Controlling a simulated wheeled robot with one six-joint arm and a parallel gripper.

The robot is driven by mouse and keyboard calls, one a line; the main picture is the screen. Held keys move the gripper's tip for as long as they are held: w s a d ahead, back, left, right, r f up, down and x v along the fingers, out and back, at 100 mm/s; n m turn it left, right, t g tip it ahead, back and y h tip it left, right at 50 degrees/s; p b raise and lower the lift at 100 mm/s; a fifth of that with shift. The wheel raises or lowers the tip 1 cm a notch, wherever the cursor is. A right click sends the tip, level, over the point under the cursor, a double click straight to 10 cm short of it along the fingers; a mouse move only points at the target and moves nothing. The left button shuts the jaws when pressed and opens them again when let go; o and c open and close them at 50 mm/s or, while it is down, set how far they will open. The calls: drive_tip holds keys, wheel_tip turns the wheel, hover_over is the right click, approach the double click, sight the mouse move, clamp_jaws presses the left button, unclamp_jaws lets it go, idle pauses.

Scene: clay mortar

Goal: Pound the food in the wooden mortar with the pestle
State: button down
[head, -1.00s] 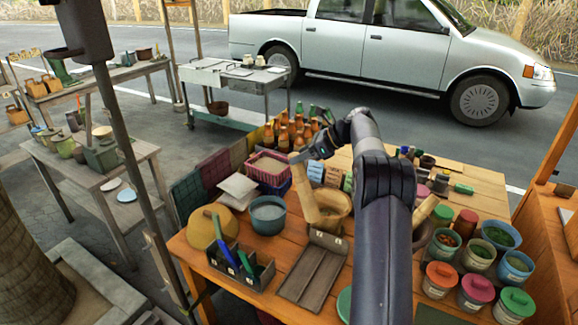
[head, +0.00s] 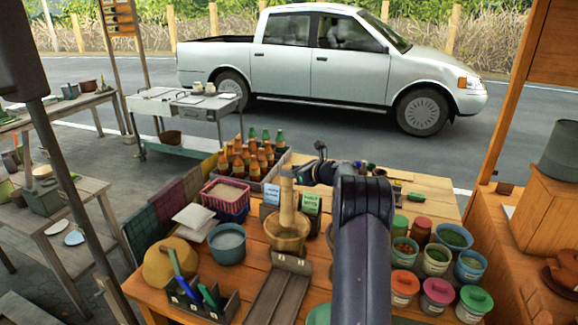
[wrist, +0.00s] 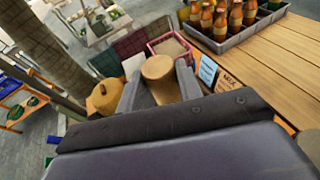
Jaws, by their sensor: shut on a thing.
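The wooden mortar (head: 287,238) stands on the wooden table, left of my arm in the head view. The pale wooden pestle (head: 288,205) stands nearly upright with its lower end inside the mortar's rim. My gripper (head: 292,178) is shut around the pestle's upper part. In the wrist view the pestle's round top (wrist: 158,68) shows between the two grey fingers of my gripper (wrist: 160,90). The food inside the mortar and the pestle's lower tip are hidden.
Bottles in a grey crate (wrist: 228,38) stand behind. A pink basket (head: 226,193), a blue bucket (head: 227,246) and a tool caddy (head: 199,302) are to the left. Several lidded tubs (head: 438,291) are to the right.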

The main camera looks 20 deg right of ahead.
sight(292, 184)
wheel_tip(292, 184, down, 11)
drive_tip(key=b, duration=0.6)
drive_tip(key=shift+f+b, duration=0.1)
drive_tip(key=shift+b, duration=0.25)
wheel_tip(292, 184, up, 6)
drive_tip(key=p, duration=0.4)
drive_tip(key=shift+f, duration=0.2)
drive_tip(key=shift+r, duration=0.15)
wheel_tip(292, 184, down, 6)
drive_tip(key=b, duration=0.4)
drive_tip(key=shift+r, duration=0.25)
drive_tip(key=shift+f, duration=0.2)
wheel_tip(292, 184, up, 6)
drive_tip(key=p, duration=0.4)
drive_tip(key=shift+f, duration=0.15)
